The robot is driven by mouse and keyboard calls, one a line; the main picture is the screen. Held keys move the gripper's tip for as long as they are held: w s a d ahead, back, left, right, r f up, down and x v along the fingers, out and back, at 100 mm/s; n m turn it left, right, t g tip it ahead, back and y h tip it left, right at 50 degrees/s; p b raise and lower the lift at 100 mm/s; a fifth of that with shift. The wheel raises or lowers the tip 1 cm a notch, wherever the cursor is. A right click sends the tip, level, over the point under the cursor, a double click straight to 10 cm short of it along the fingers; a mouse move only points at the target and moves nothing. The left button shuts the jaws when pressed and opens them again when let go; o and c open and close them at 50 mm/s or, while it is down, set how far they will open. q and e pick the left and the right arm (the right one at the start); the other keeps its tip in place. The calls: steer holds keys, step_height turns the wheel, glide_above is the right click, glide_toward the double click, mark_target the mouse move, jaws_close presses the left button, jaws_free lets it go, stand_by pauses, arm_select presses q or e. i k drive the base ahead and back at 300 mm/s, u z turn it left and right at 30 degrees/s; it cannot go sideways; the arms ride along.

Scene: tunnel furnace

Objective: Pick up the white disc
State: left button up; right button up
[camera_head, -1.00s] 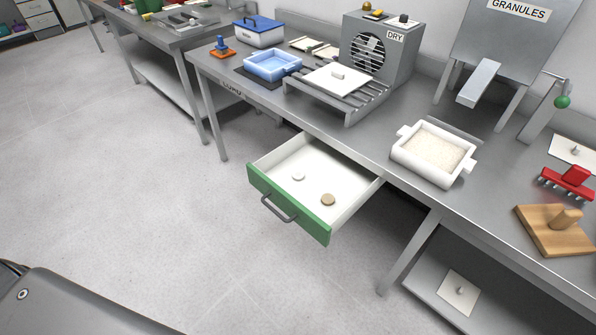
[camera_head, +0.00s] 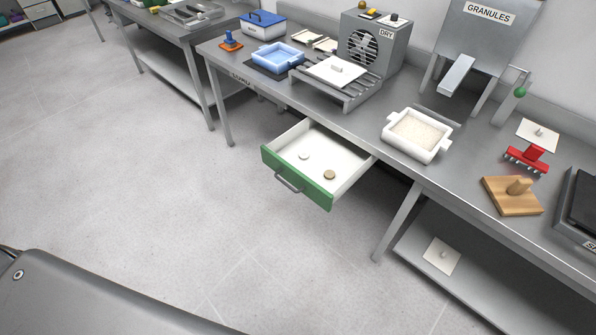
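The white disc (camera_head: 304,156) lies flat on the floor of the open drawer (camera_head: 345,181), toward its left side. The drawer has a green front with a dark handle and sticks out from under the grey workbench. A tan-brown disc (camera_head: 329,175) lies in the same drawer, to the right of the white one and apart from it. Neither of my grippers shows in the head view.
On the workbench (camera_head: 375,142) stand a white granule-filled tray (camera_head: 391,128), a rack with a white plate (camera_head: 335,70), a DRY fan box (camera_head: 388,58), a blue tray (camera_head: 277,56), a red tool (camera_head: 526,158) and a wooden block (camera_head: 512,195). Floor before the drawer is clear.

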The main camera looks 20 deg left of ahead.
mark_target(303, 155)
steer(key=z, duration=1.15)
steer(key=i, duration=1.45)
steer(key=u, duration=0.5)
